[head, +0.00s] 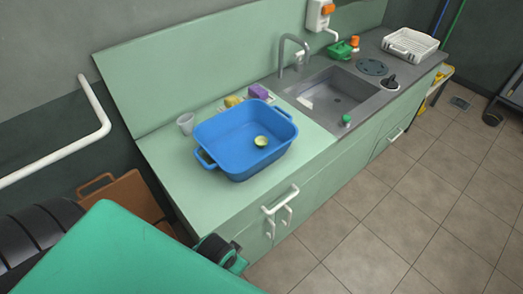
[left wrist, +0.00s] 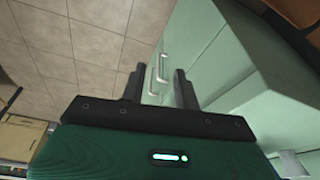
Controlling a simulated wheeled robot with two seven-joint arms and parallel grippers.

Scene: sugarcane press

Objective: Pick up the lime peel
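The lime peel (head: 261,141), a small yellow-green piece, lies inside the blue tub (head: 217,168) on the counter. In the left wrist view, my left gripper (left wrist: 157,80) shows two dark fingers standing apart with nothing between them. The cabinet front with its pale handles shows beyond the fingers, and the peel is not in that view. I cannot make out the left fingertips in the head view. My right gripper is in neither view.
The green counter (head: 170,175) carries a grey cup (head: 186,123), a yellow sponge (head: 233,101) and a purple block (head: 258,91) around the tub. A sink (head: 335,95) is to the right. White handles (head: 281,199) jut from the cabinet front. The tiled floor in front is clear.

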